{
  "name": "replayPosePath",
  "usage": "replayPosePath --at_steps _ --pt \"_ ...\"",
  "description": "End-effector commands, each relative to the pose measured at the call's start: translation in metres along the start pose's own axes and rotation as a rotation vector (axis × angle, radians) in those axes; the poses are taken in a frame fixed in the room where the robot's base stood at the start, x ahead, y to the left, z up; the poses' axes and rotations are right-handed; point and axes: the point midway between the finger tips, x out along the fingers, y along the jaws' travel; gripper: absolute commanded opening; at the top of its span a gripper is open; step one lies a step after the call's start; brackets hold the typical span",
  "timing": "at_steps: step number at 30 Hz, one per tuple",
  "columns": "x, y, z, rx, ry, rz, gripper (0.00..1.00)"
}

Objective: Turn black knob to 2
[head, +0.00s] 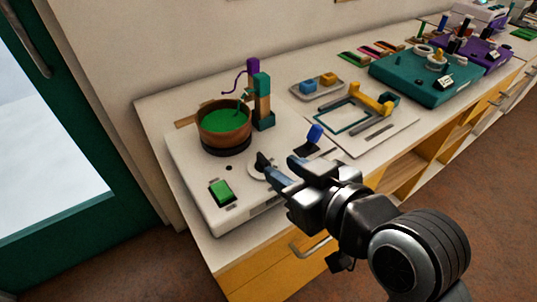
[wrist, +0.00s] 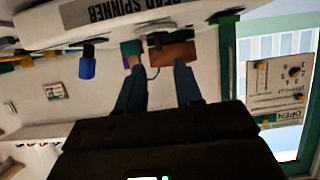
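The bead spinner is a white, low machine (head: 190,178) on the counter; its upside-down name label (wrist: 120,12) shows in the wrist view. A pale dial disc (head: 258,172) lies on its top near the front, partly covered by my gripper. The black knob (wrist: 168,38) appears in the wrist view as a dark shape against the white top, between the lines of my fingertips. My gripper (wrist: 158,68) is open, with nothing visibly held. In the head view my gripper (head: 277,168) is close to the dial; I cannot tell contact. The dial numbers and pointer are not readable.
A brown bowl of green beads (head: 225,122) sits behind the dial. A green switch (head: 221,191) is left of it and a blue lever (head: 315,133) right. A teal-and-wood post (head: 262,100) stands behind. Other boards (head: 425,80) fill the counter rightward.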

Motion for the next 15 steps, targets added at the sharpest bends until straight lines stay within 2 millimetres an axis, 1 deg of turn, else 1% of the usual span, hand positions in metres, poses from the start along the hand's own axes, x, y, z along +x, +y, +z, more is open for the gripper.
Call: replayPosePath --at_steps 3,9,12,15 --pt "0.019 0.0 0.0 0.0 0.0 0.0 0.35" --pt "0.048 0.001 0.0 0.0 0.0 0.001 0.35" --pt "0.058 0.0 0.0 0.001 0.0 0.001 0.35" --pt "0.063 0.001 0.0 0.0 0.0 0.002 0.35"
